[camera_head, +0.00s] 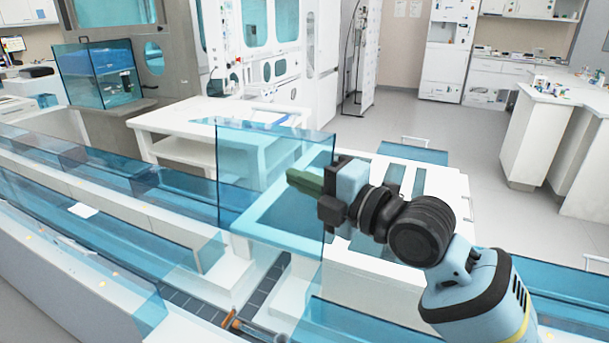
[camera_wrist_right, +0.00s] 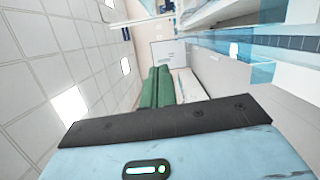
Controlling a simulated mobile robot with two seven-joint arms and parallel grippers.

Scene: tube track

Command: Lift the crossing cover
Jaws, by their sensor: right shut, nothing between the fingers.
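A clear blue panel (camera_head: 262,160), which looks like the crossing cover, stands upright over the gap where the dark track crosses the blue-walled channels. My right gripper (camera_head: 290,176) is at the panel's right side, with its green fingers overlapping the panel in the head view. I cannot tell whether they touch it. In the right wrist view the green fingers (camera_wrist_right: 158,72) lie together, shut with nothing between them. My left gripper is not in view.
A tube with an orange end (camera_head: 235,322) lies by the dark track (camera_head: 200,307) at the bottom. Long blue-walled channels (camera_head: 100,165) run to the left. A white table (camera_head: 215,112) stands behind. Open floor (camera_head: 480,150) lies at the back right.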

